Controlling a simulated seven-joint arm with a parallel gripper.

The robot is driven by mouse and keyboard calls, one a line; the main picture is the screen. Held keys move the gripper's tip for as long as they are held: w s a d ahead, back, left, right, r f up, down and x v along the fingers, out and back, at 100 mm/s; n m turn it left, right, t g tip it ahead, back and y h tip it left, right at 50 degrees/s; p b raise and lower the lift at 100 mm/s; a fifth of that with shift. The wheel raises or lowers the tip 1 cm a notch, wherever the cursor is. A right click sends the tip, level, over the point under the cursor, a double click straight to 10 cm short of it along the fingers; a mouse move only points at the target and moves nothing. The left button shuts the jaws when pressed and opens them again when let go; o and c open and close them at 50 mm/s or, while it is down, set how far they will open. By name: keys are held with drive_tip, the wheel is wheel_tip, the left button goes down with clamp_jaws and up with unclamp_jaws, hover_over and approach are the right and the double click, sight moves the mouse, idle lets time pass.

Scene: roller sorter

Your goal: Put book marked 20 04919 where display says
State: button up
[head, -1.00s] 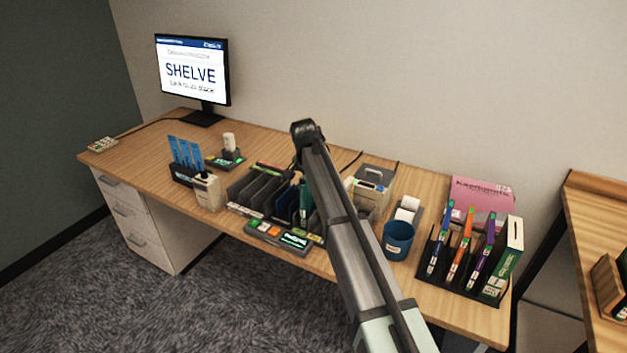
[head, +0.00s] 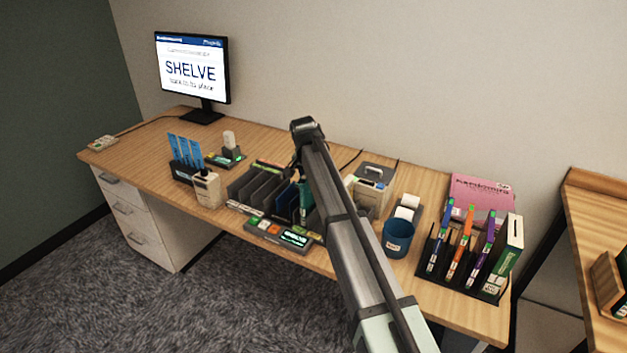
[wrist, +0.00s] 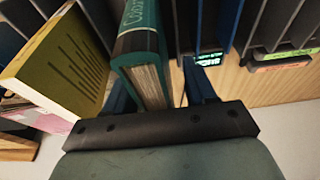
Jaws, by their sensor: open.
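The display (head: 191,70) at the back left reads SHELVE in large letters, with a smaller, blurred line below it. A teal book (wrist: 140,42) stands upright in the wrist view, spine and page edges showing; its number is not legible. It also shows in the head view (head: 304,203), partly behind my arm, in the sorter. My gripper (wrist: 155,78) is open, with one dark blue finger on each side of this book. Contact between fingers and book cannot be told. In the head view my gripper is mostly hidden by my arm.
The dark slotted sorter (head: 243,187) has several dividers close around the gripper. A control panel (head: 268,231) is at its front.

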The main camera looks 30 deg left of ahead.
drive_tip(key=v, duration=1.3)
drive_tip(key=shift+r, duration=0.1)
